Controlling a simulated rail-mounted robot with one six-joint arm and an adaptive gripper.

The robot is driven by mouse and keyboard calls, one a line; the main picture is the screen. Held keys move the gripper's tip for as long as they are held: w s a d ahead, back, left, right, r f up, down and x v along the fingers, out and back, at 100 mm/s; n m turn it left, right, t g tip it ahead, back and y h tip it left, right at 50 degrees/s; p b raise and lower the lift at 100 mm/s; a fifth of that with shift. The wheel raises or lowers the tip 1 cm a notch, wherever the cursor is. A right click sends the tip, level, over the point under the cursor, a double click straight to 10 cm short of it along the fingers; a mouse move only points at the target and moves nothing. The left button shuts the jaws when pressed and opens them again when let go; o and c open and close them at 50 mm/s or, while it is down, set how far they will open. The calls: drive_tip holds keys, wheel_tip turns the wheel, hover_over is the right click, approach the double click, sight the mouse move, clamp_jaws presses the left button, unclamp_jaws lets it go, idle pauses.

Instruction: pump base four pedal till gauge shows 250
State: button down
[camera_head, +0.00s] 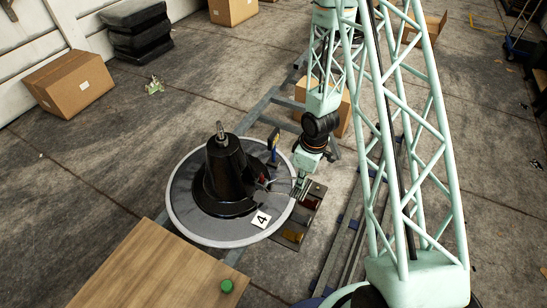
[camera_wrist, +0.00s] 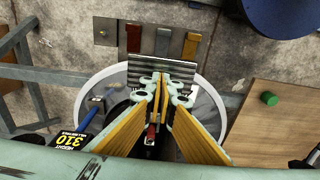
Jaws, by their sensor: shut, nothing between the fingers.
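Base four is a black cone on a round grey disc (camera_head: 190,215) with a white "4" label (camera_head: 261,219). My gripper (camera_head: 301,188) is shut and empty over the disc's right edge, by the pedals. In the wrist view its fingertips (camera_wrist: 160,76) meet at a ribbed metal plate; I cannot tell whether they touch it. A red pedal (camera_head: 310,202) and a yellow-orange pedal (camera_head: 292,236) lie beside the disc.
A wooden table top (camera_head: 150,270) with a green button (camera_head: 227,286) stands at the lower left of the head view. Metal floor rails (camera_head: 345,240) run right of the pedals. Cardboard boxes (camera_head: 70,82) and black cushions (camera_head: 138,30) sit farther back. Floor left of the disc is clear.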

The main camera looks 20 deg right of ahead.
drive_tip(key=shift+s+d+f+b, duration=0.15)
drive_tip(key=shift+d+f+b, duration=0.05)
drive_tip(key=shift+f+b, duration=0.35)
idle(0.4)
drive_tip(key=shift+f, duration=0.15)
wheel_tip(320, 180, down, 13)
drive_tip(key=s+d+b, duration=0.1)
drive_tip(key=b, duration=0.4)
drive_tip(key=shift+s+d+r, duration=0.2)
drive_tip(key=shift+s+d, duration=0.15)
idle(1.6)
drive_tip(key=shift+w+a+f, duration=0.1)
drive_tip(key=shift+w+f, duration=0.05)
drive_tip(key=shift+f, duration=0.55)
drive_tip(key=shift+w+a+f, duration=0.1)
drive_tip(key=shift+f, duration=0.6)
idle(2.1)
